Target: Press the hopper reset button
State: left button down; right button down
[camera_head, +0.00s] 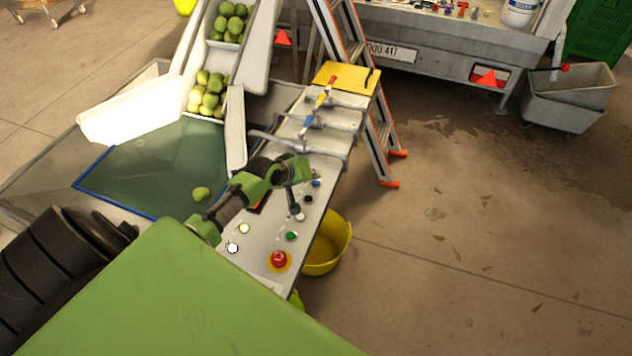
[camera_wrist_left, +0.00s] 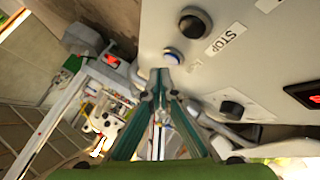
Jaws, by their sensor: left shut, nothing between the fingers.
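The grey control panel (camera_head: 262,236) carries several buttons. A blue button (camera_head: 316,183) sits near its far right edge and shows in the left wrist view (camera_wrist_left: 173,57) just past my fingertips. Its label is too small to read. A black button (camera_head: 308,199) beside it has a STOP label in the wrist view. My left gripper (camera_head: 307,172) is shut and empty over the panel, close to the blue button. In the left wrist view its tips (camera_wrist_left: 163,76) meet just short of that button; I cannot tell whether they touch it. My right gripper is not in view.
A red emergency stop (camera_head: 279,259), a green button (camera_head: 292,235) and a white button (camera_head: 232,247) are nearer on the panel. Coloured valve levers (camera_head: 308,122) stand behind my gripper. A yellow bucket (camera_head: 328,246) is at the right. Open floor lies beyond it.

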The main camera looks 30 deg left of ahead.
pick_arm(q)
jog(key=shift+f, duration=0.4)
jog(key=shift+f+b, duration=0.3)
jog(key=shift+f, duration=0.15)
dwell(0.7)
dwell(0.4)
jog(key=shift+r+p, duration=0.4)
jog(key=shift+p, duration=0.1)
jog(key=shift+r+p, duration=0.45)
